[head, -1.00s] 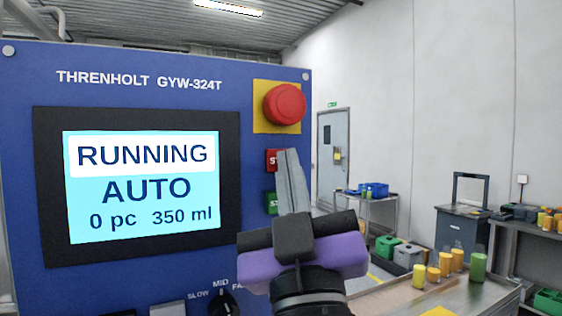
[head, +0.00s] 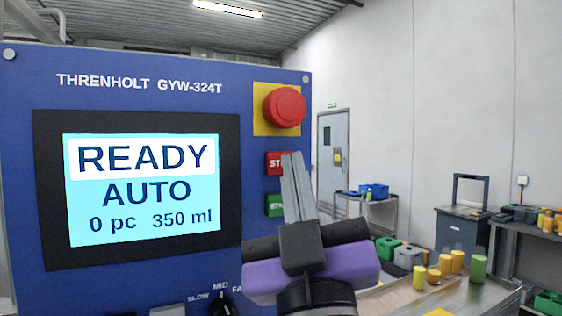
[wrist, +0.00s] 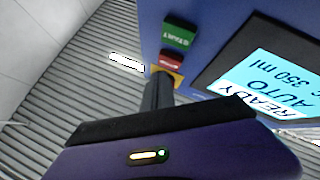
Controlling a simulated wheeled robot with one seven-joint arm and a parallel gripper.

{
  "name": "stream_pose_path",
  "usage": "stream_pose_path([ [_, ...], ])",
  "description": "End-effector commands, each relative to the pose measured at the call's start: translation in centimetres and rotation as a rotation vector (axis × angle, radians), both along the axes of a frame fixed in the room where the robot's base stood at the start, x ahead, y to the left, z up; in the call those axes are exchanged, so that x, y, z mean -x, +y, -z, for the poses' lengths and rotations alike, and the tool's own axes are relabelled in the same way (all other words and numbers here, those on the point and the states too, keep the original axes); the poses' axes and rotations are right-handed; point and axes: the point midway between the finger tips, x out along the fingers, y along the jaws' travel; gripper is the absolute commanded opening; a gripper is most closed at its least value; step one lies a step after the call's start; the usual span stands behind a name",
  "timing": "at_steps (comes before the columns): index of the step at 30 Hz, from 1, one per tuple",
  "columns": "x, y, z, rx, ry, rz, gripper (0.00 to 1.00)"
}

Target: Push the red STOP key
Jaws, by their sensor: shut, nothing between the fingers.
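The red STOP key (head: 274,162) is on the blue panel, below the round red emergency button (head: 284,105). Its right part is hidden behind my fingers in the head view. In the wrist view the red key (wrist: 171,61) shows beside the green START key (wrist: 178,37). The green key (head: 273,205) is below the red one in the head view. My gripper (head: 293,158) is shut and empty, its fingertips just right of the red key in the head view. I cannot tell whether they touch it. The screen (head: 142,190) reads READY, AUTO, 0 pc, 350 ml.
A speed knob (head: 222,303) sits low on the panel. To the right, a metal table (head: 390,300) holds several orange and green containers. A cart (head: 368,205) and a grey cabinet (head: 458,232) stand behind.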

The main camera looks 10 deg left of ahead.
Motion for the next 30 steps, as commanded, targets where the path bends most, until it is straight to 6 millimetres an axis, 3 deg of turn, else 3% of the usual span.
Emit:
stream_pose_path([
  [11, 0.3, -0.2, 0.0, 0.001, 0.000, 0.001, 0.00],
  [30, 4.2, -2.8, 0.0, 0.001, -0.001, 0.000, 0.00],
])
